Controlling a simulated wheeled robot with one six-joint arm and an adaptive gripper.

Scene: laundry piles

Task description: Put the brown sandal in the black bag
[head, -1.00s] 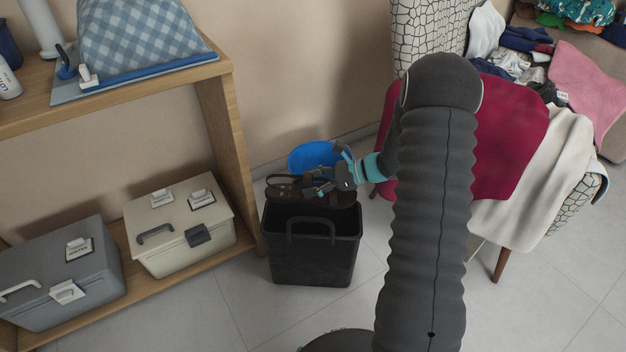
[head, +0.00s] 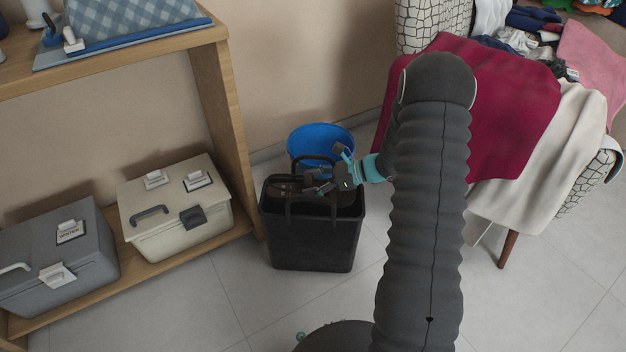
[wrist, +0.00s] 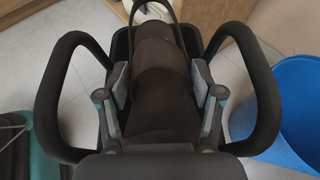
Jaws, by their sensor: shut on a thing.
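The black bag (head: 312,240) stands on the tiled floor with its handles up. My gripper (head: 318,184) is at the bag's mouth and shut on the brown sandal (head: 284,186). The sandal lies level with the bag's opening, between the handles, partly hidden by the gripper and a handle. In the wrist view the brown sandal (wrist: 158,85) fills the space between the two fingers of my gripper (wrist: 162,95). The black bag's handles (wrist: 62,90) loop up on both sides. Whether the sandal touches the bag cannot be told.
A blue bucket (head: 318,140) stands right behind the bag, against the wall. A wooden shelf (head: 225,120) with a cream box (head: 170,215) and a grey box (head: 60,265) is at left. A chair draped with a red cloth (head: 490,125) and a white cloth (head: 545,170) is at right.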

